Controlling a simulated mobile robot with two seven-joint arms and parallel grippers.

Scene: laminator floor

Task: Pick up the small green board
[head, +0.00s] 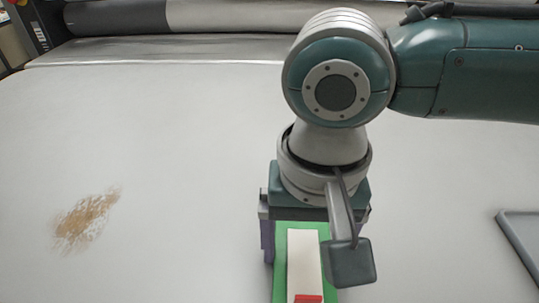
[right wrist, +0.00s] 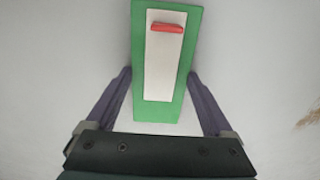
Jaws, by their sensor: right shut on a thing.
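The small green board (right wrist: 140,85) lies between the two purple fingers of my right gripper (right wrist: 160,80) in the right wrist view. A white strip (right wrist: 163,65) lies on the board, with a red piece (right wrist: 167,27) near its far end. In the head view the green board (head: 280,255) shows below my right gripper (head: 316,240), partly covered by the wrist and cut off by the bottom edge. The right gripper is shut on the board's sides. I cannot tell whether the board touches the surface. My left gripper is not in view.
The white laminator table (head: 160,180) is broad and mostly clear. A brown smudge (head: 85,220) marks it at the left. A grey roller (head: 230,15) runs along the back. A grey tray edge (head: 520,240) shows at the right.

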